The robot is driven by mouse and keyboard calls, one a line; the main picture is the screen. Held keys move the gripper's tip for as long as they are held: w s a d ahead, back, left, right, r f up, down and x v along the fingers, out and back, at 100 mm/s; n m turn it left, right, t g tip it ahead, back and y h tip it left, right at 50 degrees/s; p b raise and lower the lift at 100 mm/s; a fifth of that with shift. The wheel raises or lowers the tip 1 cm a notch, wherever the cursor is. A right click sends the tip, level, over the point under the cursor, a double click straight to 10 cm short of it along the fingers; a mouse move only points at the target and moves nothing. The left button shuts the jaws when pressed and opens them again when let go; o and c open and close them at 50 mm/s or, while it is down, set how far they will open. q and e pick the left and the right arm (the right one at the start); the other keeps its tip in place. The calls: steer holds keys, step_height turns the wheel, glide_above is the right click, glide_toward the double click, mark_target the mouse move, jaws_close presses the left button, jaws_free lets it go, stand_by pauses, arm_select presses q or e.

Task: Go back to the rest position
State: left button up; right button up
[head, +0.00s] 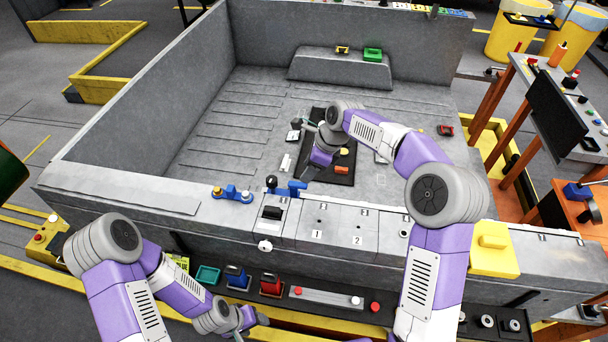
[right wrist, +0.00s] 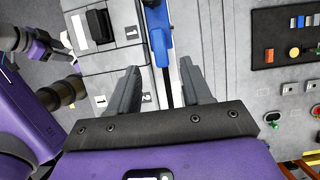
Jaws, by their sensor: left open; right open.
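My right arm reaches over the grey bed in the head view and bends down. Its right gripper (head: 307,172) is above the front inner wall and partly hidden by its own wrist. In the right wrist view, the right gripper (right wrist: 163,88) has its two grey fingers spread and nothing gripped. A blue latch (right wrist: 158,35) lies beyond and between the fingertips; it also shows on the front ledge in the head view (head: 297,187). I cannot tell its distance from the fingers. My left gripper (head: 256,322) is low in front of the bed's front panel, open, empty and small in view.
A dark mat (head: 343,174) with coloured buttons lies inside. Red and blue controls (head: 271,284) line the lower shelf near my left gripper. An orange-legged table stands at right.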

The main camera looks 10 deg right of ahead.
steer(key=shift+d+r, duration=0.25)
steer(key=shift+r, duration=0.4)
